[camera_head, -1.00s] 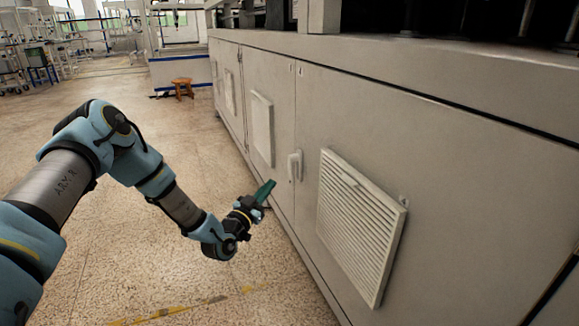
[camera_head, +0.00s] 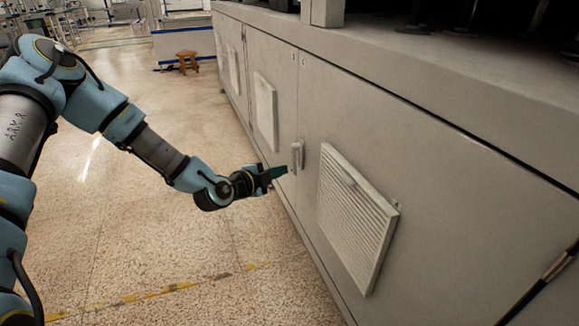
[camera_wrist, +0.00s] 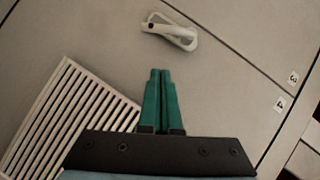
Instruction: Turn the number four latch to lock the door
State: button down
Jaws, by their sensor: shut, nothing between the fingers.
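The latch (camera_head: 299,154) is a pale handle beside the seam between two grey cabinet doors. In the wrist view the latch (camera_wrist: 170,31) is a light, looped handle with a dark round spot at its left end, lying roughly across the picture. The label 4 (camera_wrist: 280,104) is on the door on the latch's side of the seam. My gripper (camera_head: 284,172) has green fingers, shut together and empty. In the wrist view my gripper (camera_wrist: 160,72) points toward the latch, with a gap in the picture between fingertips and handle. I see no contact.
A louvred vent (camera_head: 357,220) stands out from the number four door, right of the latch. It also shows at the left in the wrist view (camera_wrist: 70,115). The label 3 (camera_wrist: 293,77) marks the neighbouring door. A wooden stool (camera_head: 187,62) stands far back. The floor beside the cabinet is clear.

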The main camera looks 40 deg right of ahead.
jog(key=w+d+f, duration=0.3)
jog(key=d, duration=0.4)
jog(key=shift+w+f+b, duration=0.2)
jog(key=shift+w+b, duration=0.15)
jog(key=shift+b, duration=0.1)
jog(key=shift+f+b, duration=0.1)
jog(key=shift+b, duration=0.2)
jog(key=shift+f+m+b, duration=0.1)
jog(key=shift+m+b, duration=0.2)
jog(key=shift+b, duration=0.1)
